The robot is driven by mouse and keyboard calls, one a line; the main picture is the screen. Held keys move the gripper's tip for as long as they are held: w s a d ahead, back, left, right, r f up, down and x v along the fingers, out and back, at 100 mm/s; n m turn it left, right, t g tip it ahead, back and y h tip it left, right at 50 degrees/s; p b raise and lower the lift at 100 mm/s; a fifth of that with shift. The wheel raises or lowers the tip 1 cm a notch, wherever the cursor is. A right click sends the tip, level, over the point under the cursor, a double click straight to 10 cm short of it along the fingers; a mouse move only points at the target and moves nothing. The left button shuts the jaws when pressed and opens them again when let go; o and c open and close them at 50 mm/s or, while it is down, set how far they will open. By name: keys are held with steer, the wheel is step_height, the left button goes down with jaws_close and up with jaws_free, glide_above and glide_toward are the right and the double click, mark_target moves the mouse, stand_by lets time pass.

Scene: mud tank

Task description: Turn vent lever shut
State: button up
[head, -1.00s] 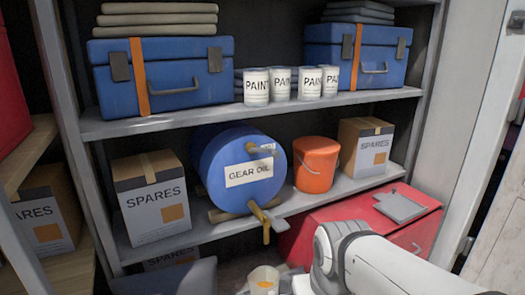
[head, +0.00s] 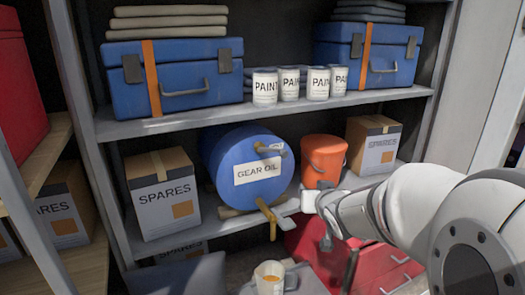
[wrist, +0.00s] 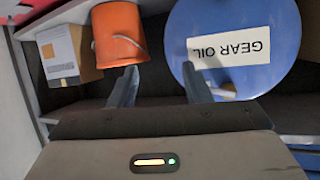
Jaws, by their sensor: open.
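The blue gear oil drum (head: 225,165) lies on its side on the middle shelf, its labelled end facing me. A small brownish lever (head: 268,149), apparently the vent lever, sticks out near the top right of that end. Below is a tap with a yellow handle (head: 268,212). My gripper is right of the drum in the head view, low and partly hidden by its own wrist. In the wrist view my gripper (wrist: 160,85) is open and empty, its fingers toward the drum (wrist: 270,65) and the bucket.
An orange bucket (head: 323,160) and a spares box (head: 374,145) stand right of the drum, another spares box (head: 163,195) left. A mug (head: 270,279) stands below the tap. The shelf above holds paint cans (head: 265,87). A red case (head: 390,262) is below right.

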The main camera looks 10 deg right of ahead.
mark_target(285, 155)
steer(key=w+a+r+t+y+p, duration=0.1)
steer(key=w+y, duration=0.1)
steer(key=w, duration=0.2)
steer(key=w+a+r+n+t+y+p, duration=0.1)
steer(key=w+a+r, duration=0.1)
steer(key=w, duration=0.2)
steer(key=w+a+r+t+y+p, duration=0.1)
steer(key=w+a+r+y, duration=0.1)
steer(key=w, duration=0.2)
steer(key=shift+r+n+t+y, duration=0.1)
steer(key=shift+n+t+y, duration=0.2)
steer(key=shift+t, duration=0.1)
steer(key=shift+c, duration=0.4)
jaws_close()
